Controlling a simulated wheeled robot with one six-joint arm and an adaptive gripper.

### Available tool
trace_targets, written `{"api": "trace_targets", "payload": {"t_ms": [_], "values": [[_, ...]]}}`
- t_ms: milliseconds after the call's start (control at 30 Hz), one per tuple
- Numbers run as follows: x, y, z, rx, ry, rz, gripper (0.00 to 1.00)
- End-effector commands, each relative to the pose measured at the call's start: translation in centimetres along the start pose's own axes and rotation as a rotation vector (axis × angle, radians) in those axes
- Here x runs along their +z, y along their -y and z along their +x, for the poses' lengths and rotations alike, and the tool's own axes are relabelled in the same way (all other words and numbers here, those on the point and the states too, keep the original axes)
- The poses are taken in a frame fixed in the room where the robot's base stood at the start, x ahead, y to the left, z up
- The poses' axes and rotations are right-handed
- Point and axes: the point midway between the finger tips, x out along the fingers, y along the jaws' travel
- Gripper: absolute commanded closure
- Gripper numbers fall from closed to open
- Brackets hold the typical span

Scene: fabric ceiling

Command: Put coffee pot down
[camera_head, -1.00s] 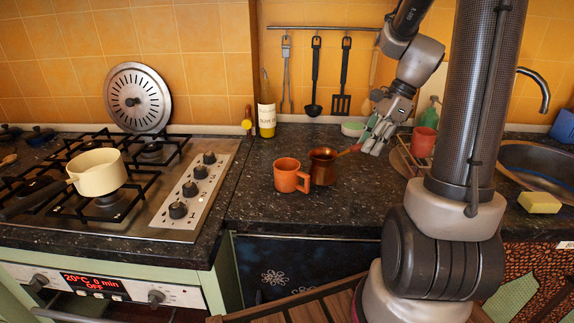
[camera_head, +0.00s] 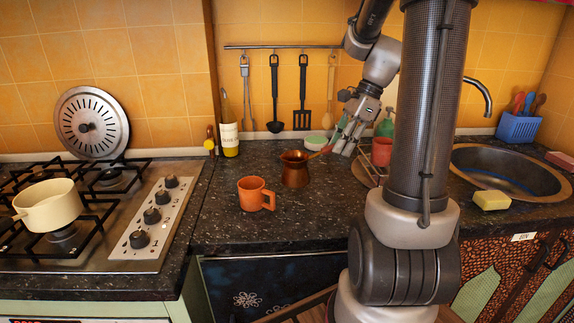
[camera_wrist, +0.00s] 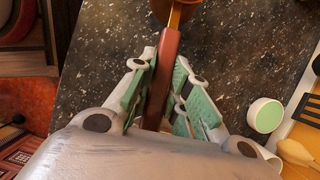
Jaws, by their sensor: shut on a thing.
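The copper coffee pot (camera_head: 294,170) is upright at the dark countertop (camera_head: 300,222), behind and to the right of the orange mug (camera_head: 254,194). I cannot tell whether its base touches the counter. My gripper (camera_head: 336,141) is at its right, shut on the pot's handle. In the wrist view the reddish-brown handle (camera_wrist: 163,72) runs between the green finger pads of my gripper (camera_wrist: 162,85). Only a bit of the copper pot (camera_wrist: 180,8) shows at the top edge there.
The stove (camera_head: 110,238) with a cream saucepan (camera_head: 50,206) is at left. An oil bottle (camera_head: 229,130) stands by the wall. A reddish mug (camera_head: 381,151) on a dish rack and the sink (camera_head: 508,174) are to the right. Counter in front of the pot is clear.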

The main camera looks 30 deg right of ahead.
Motion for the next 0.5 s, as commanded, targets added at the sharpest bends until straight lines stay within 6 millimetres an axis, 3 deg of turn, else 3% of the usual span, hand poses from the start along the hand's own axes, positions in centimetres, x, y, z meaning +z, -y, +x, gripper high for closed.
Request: {"api": "trace_targets", "payload": {"t_ms": [200, 500], "values": [[-4.6, 0.3, -3.3, -0.134, -0.006, 0.265, 1.00], [-4.8, 1.1, -3.5, -0.174, 0.003, 0.429, 1.00]]}}
